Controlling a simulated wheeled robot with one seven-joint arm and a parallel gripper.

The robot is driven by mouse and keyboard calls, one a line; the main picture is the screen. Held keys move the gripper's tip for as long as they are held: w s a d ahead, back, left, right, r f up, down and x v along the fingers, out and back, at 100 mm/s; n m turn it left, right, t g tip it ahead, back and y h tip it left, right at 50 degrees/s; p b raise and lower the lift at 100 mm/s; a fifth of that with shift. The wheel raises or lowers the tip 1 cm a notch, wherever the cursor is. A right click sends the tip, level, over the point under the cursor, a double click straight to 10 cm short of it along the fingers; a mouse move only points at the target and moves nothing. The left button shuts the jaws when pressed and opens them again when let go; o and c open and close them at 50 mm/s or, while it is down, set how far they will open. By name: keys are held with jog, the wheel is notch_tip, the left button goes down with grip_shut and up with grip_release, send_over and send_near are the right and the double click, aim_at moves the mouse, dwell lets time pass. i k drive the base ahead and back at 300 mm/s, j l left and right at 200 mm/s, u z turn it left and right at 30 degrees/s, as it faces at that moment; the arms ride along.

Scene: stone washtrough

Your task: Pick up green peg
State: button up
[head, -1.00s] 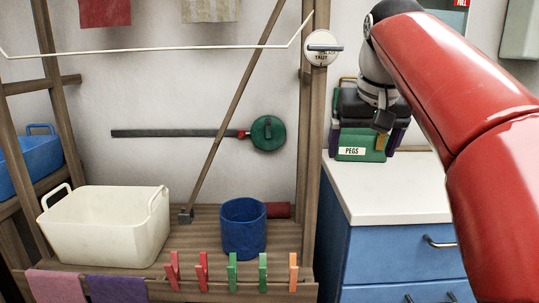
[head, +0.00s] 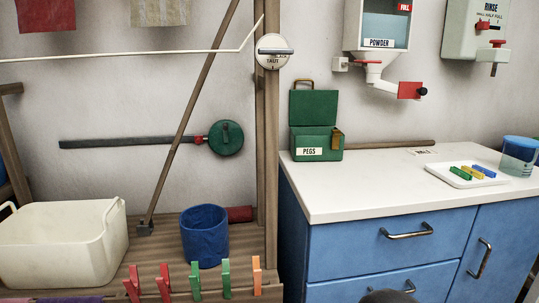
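Two green pegs stand upright along the front edge of the wooden stand in the head view: a left green peg (head: 195,281) and a right green peg (head: 227,278). Red pegs (head: 132,284) are to their left, one of them close to the left green peg, and an orange peg (head: 257,275) is to their right. My gripper is out of view, so I cannot see where it is relative to the pegs.
A blue bucket (head: 205,236) stands behind the pegs, with a white basin (head: 62,246) to the left. On the white counter (head: 335,200) are an open green box marked PEGS (head: 317,144), a tray (head: 462,182) with small green, yellow and blue pieces, and a blue cup (head: 519,156).

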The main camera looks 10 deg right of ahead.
aim_at(466, 176)
jog(key=i+l+z, duration=0.1)
jog(key=l+z, duration=0.25)
jog(key=i+l+z, duration=0.1)
jog(key=l+z, duration=0.2)
jog(key=i+l+z, duration=0.15)
jog(key=z, duration=0.2)
jog(key=l, duration=0.05)
